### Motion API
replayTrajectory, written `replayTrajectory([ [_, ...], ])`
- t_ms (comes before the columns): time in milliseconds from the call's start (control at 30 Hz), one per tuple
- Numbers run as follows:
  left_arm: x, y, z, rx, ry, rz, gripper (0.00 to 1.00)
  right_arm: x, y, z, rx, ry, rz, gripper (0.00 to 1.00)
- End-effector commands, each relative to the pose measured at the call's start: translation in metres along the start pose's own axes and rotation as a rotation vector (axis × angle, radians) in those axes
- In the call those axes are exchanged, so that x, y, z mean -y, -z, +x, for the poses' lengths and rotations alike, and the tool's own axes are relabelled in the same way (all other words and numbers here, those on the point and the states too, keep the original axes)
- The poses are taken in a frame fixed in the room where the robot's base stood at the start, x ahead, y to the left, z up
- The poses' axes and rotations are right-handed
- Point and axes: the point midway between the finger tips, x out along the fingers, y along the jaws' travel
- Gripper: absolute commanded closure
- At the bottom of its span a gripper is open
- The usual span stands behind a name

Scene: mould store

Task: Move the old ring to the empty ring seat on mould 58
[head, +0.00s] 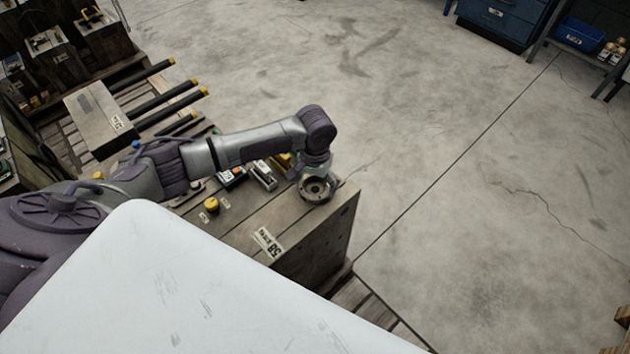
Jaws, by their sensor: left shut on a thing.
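Mould 58 (318,240) is a grey-brown block with a "58" label (268,242) on its top, left of centre in the head view. My left gripper (312,176) points down over the far right corner of its top. It is shut on a round grey ring (319,198), which is at that corner. The gripper partly covers the ring, and I cannot tell whether the ring touches the top beneath it. The empty ring seat cannot be made out. My right gripper is not in view.
On the mould's top stand a yellow knob (211,204) and small block-shaped fittings (263,175). Another mould (99,118) with black, yellow-tipped rods lies on a pallet at the upper left. A blue cabinet (497,17) stands at the back.

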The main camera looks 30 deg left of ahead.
Motion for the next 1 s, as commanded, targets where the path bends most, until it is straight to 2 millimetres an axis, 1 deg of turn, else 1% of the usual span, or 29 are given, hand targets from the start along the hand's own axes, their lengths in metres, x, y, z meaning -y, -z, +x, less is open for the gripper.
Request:
replayTrajectory([
  [367,-0.0004,0.0008,-0.0011,-0.002,-0.001,0.000,0.72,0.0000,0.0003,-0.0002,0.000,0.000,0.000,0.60],
  [967,-0.0004,0.0010,0.0034,-0.002,-0.001,0.000,0.72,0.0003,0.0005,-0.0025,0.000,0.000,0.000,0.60],
  [1000,-0.0004,0.0010,0.0034,-0.002,-0.001,0.000,0.03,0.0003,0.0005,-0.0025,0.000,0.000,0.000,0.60],
])
